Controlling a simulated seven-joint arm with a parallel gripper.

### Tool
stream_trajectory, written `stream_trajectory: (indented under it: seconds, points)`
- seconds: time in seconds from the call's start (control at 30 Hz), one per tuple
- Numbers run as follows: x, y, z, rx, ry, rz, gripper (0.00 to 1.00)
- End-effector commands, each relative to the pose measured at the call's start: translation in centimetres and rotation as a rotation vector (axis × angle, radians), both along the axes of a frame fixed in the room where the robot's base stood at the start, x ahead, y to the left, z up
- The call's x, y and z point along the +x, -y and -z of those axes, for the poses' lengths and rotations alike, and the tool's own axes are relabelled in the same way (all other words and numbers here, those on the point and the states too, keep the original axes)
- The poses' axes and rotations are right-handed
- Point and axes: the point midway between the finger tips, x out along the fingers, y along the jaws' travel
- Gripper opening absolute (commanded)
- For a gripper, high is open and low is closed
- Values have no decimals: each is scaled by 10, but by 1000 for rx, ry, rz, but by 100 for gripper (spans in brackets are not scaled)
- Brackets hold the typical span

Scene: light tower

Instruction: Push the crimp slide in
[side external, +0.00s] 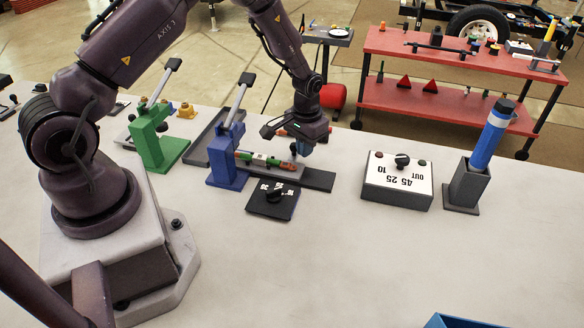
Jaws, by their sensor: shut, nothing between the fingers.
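A blue press stand (227,160) with a raised lever stands mid-table. Beside it a dark flat rail (318,180) runs to the right. A green cylinder with a red-brown end (266,160) lies along this rail, its left end at the blue stand. I cannot tell which part of this assembly is the crimp slide. My gripper (304,146) is shut and empty, above and just behind the cylinder's right end. Its fingertips are small and partly hidden, and I cannot tell whether they touch anything.
A green press stand (158,140) is to the left. A black dial plate (273,200) lies in front of the blue stand. A dial box (398,180) and a blue cylinder in a dark holder (466,186) stand to the right. The front table is mostly clear.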

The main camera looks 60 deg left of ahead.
Motion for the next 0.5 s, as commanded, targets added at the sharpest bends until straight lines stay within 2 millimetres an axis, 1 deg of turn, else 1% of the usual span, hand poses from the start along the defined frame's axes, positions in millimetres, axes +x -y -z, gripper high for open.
stream_trajectory:
  seconds: [0.3,0.5]
  points:
    - [-1,-2,0,3,-5,-2,0]
    - [3,2,-6,2,-3,-1,0]
